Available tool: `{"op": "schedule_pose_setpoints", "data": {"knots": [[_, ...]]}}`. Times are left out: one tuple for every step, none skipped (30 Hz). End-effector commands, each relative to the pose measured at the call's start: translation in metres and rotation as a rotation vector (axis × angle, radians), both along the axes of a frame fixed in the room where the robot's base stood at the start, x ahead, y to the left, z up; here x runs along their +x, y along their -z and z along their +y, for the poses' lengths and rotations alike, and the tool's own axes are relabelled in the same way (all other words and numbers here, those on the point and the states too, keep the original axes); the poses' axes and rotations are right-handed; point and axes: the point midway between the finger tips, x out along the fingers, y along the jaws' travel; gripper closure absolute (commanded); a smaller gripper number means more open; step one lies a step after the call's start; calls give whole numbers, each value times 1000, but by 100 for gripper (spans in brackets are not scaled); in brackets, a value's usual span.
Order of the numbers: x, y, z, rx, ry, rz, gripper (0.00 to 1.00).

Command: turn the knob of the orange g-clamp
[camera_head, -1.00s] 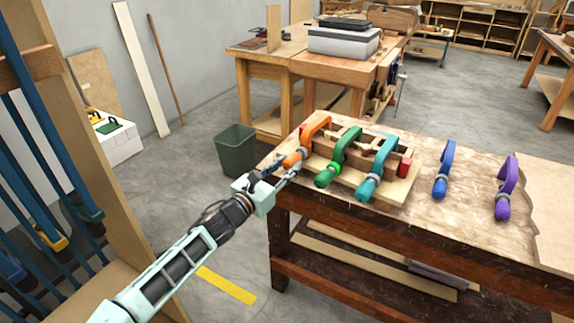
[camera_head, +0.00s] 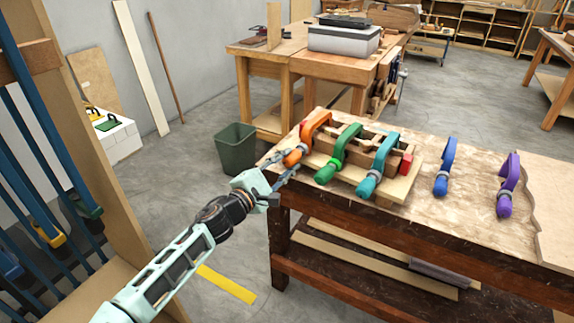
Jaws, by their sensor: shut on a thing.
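The orange g-clamp (camera_head: 316,122) sits at the left end of a wooden bent-lamination form (camera_head: 368,182) on the workbench. Its rounded orange knob (camera_head: 292,157) points toward my arm. My gripper (camera_head: 284,168) reaches in from the lower left, with its fingers shut on the orange knob. The fingertips partly cover the knob's edge, so the exact contact is small and hard to see. The green clamp (camera_head: 344,145) and the teal clamp (camera_head: 383,158) stand to the right of the orange one on the same form.
A blue clamp (camera_head: 446,167) and a purple clamp (camera_head: 508,184) lie farther right on the workbench (camera_head: 435,215). A dark green bin (camera_head: 237,150) stands on the floor behind my gripper. A shelf with blue clamps (camera_head: 35,150) is close at left.

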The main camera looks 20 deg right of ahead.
Motion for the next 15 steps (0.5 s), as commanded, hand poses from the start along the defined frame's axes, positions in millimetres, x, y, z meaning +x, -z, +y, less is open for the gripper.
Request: {"op": "schedule_pose_setpoints", "data": {"knots": [[0, 2, 0, 22, 0, -38, 98], [0, 2, 0, 39, 1, -62, 98], [0, 2, 0, 59, 1, -94, 98], [0, 2, 0, 74, 1, -118, 98], [0, 2, 0, 89, 1, -141, 98], [0, 2, 0, 110, 1, -174, 98], [0, 2, 0, 125, 0, -199, 98], [0, 2, 0, 140, 0, -223, 98], [0, 2, 0, 161, 1, -255, 98], [0, 2, 0, 175, 2, -278, 98], [-1, 3, 0, 192, 1, -304, 98], [0, 3, 0, 212, 1, -335, 98], [-1, 3, 0, 227, 2, -360, 98], [0, 3, 0, 242, 1, -383, 98], [0, 3, 0, 263, 1, -416, 98]]}}
